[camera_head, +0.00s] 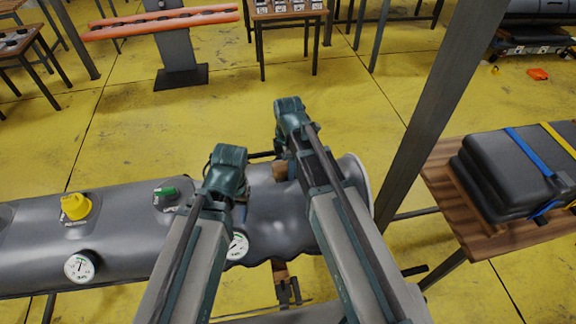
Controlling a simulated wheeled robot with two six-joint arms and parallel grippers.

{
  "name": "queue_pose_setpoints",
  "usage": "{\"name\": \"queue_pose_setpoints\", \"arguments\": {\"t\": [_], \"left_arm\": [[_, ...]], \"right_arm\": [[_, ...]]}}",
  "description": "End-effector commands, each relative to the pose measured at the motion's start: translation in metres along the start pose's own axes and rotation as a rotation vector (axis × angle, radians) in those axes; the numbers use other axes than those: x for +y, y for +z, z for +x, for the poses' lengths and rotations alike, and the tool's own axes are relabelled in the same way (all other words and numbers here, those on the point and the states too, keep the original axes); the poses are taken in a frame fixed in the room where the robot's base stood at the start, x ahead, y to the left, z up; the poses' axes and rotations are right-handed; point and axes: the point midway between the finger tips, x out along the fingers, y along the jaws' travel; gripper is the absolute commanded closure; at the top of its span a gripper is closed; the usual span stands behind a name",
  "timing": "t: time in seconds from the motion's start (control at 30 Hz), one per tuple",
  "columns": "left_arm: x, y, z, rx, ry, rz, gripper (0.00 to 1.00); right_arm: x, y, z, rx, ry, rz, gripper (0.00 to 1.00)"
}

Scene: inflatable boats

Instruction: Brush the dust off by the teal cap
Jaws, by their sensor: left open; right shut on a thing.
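A grey inflatable tube (120,232) lies across the lower left and middle. A green cap (165,191) sits on its top, left of my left gripper. No clearly teal cap shows; my arms cover part of the tube. No dust can be made out. My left gripper (240,212) is open over the tube, partly behind its wrist, just above a round gauge (237,244). My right gripper (290,150) is near the tube's far edge and mostly hidden by its own arm. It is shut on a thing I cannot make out.
A yellow cap (76,206) and another gauge (79,266) are on the tube at left. A dark post (432,105) stands right of my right arm. A wooden table (440,180) with a strapped black bundle (505,175) is at right.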

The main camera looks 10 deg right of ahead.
Motion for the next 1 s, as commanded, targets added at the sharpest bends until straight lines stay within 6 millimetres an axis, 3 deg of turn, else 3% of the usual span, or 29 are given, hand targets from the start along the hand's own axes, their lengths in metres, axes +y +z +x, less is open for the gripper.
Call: {"name": "queue_pose_setpoints", "arguments": {"t": [0.03, 0.4, 0.77, 1.0], "left_arm": [[-0.001, 0.001, -0.011, 0.0, 0.0, 0.0, 0.5], [-0.004, 0.003, -0.044, 0.0, 0.0, 0.0, 0.5], [-0.004, 0.003, -0.045, 0.0, 0.0, 0.0, 0.5], [-0.006, 0.004, -0.059, 0.0, 0.0, 0.0, 0.5]], "right_arm": [[0.0, 0.0, -0.011, 0.0, 0.0, 0.0, 0.83], [0.0, 0.0, -0.045, 0.0, 0.0, 0.0, 0.83], [0.0, 0.0, -0.045, 0.0, 0.0, 0.0, 0.83], [0.0, 0.0, -0.06, 0.0, 0.0, 0.0, 0.83]]}}
